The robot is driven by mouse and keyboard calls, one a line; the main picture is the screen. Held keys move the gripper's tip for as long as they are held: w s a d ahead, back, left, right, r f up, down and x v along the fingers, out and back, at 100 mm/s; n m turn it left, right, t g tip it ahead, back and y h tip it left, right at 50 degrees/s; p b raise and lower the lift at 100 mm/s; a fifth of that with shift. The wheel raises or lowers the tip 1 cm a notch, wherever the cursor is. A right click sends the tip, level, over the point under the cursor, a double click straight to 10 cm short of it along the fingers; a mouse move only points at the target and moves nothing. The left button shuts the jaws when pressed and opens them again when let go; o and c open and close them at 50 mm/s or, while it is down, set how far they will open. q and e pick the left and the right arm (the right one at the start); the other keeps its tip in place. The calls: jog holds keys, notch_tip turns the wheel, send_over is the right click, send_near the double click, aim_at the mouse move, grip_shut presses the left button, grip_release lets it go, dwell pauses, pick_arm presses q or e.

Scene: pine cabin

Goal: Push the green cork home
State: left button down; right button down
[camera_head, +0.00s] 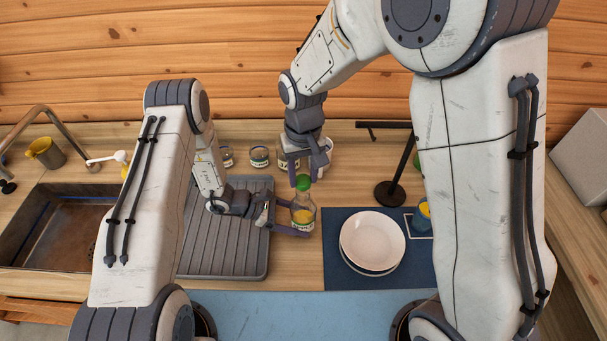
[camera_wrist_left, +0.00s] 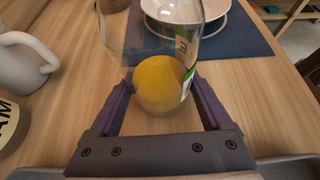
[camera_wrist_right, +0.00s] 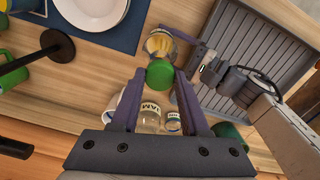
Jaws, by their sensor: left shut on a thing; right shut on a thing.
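A clear glass bottle (camera_head: 303,216) with yellow contents and a label stands upright beside the drying mat. It also shows in the left wrist view (camera_wrist_left: 160,85), between the fingers of my left gripper (camera_head: 290,218), which is shut on it. The green cork (camera_head: 303,183) is at the top of the bottle. My right gripper (camera_head: 304,170) points down from above and is shut on the cork. In the right wrist view the cork (camera_wrist_right: 160,73) sits between the fingertips, in line with the bottle. How deep the cork sits in the neck is hidden.
A ribbed grey drying mat (camera_head: 225,262) lies left of the bottle, with the sink (camera_head: 70,225) beyond it. White plates (camera_head: 372,241) on a blue mat (camera_head: 338,277) lie to the right. Jars (camera_head: 259,157) stand behind, and a dark stand (camera_head: 390,194) is at back right.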

jog(key=shift+f, duration=0.2)
dwell(0.5)
jog(key=shift+f, duration=0.75)
jog(key=shift+f, duration=0.1)
jog(key=shift+c, duration=1.6)
grip_release()
